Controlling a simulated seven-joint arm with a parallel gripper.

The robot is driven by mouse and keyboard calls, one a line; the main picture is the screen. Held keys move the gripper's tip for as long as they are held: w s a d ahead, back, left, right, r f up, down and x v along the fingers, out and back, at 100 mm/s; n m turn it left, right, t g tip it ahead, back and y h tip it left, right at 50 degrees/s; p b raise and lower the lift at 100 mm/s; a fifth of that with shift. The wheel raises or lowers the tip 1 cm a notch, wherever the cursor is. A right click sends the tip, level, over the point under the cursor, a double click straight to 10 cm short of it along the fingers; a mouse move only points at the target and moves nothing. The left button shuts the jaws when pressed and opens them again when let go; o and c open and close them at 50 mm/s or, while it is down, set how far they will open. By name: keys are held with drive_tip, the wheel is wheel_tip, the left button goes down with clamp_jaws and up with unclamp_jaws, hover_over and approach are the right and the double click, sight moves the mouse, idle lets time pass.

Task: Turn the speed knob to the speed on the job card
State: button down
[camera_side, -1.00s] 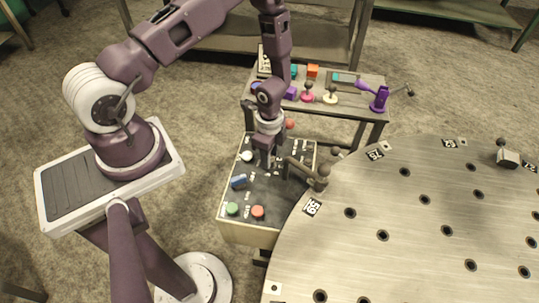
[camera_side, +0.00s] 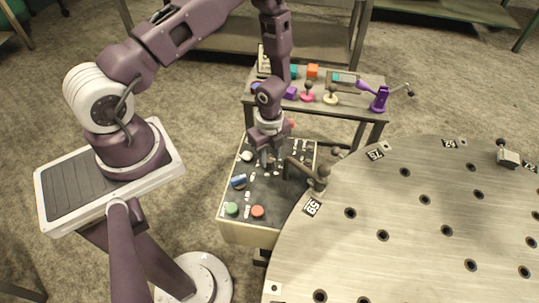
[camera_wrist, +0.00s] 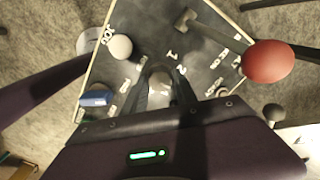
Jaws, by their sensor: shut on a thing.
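The control panel (camera_side: 262,188) is a black-topped box beside the round metal table. My gripper (camera_side: 267,165) points down at its middle. In the wrist view my gripper (camera_wrist: 160,88) is shut on a small grey knob (camera_wrist: 159,88), apparently the speed knob. The fingers hide its sides, and I cannot read its pointer. The printed numerals 1 and 2 (camera_wrist: 177,62) show just beyond it; other marks of its scale are hidden or too small to read. I cannot make out a job card or its speed.
Near the knob are a white knob (camera_wrist: 120,47), a blue switch (camera_wrist: 97,98) and a red ball (camera_wrist: 268,62). Green (camera_side: 232,209) and red (camera_side: 257,211) buttons sit at the panel's front. A dark lever (camera_side: 305,172) stands at its right. A cluttered bench (camera_side: 350,108) is behind.

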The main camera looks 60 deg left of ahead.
idle(0.3)
drive_tip(key=c, duration=1)
unclamp_jaws()
drive_tip(key=shift+o, duration=0.2)
wheel_tip(320, 180, up, 7)
drive_tip(key=shift+r, duration=0.1)
drive_tip(key=w+a+r+n+t+y, duration=0.1)
drive_tip(key=a+r+n, duration=0.1)
drive_tip(key=r, duration=0.5)
drive_tip(key=w+a+r+n+t+y, duration=0.1)
drive_tip(key=r+n+y, duration=0.1)
drive_tip(key=r, duration=0.5)
wheel_tip(320, 180, up, 11)
drive_tip(key=n, duration=0.5)
hover_over(269, 158)
drive_tip(key=s+a, duration=0.2)
drive_tip(key=a, duration=0.1)
drive_tip(key=s+d+r+n+t+h, duration=0.1)
drive_tip(key=s+d+r+n, duration=0.3)
drive_tip(key=s, duration=0.3)
drive_tip(key=s+d+r+n+t+h, duration=0.2)
drive_tip(key=s+d+r+n, duration=0.2)
drive_tip(key=s+r+n, duration=0.1)
drive_tip(key=s+r, duration=0.1)
drive_tip(key=s, duration=0.1)
drive_tip(key=shift+s+d+t, duration=0.3)
drive_tip(key=shift+s, duration=0.1)
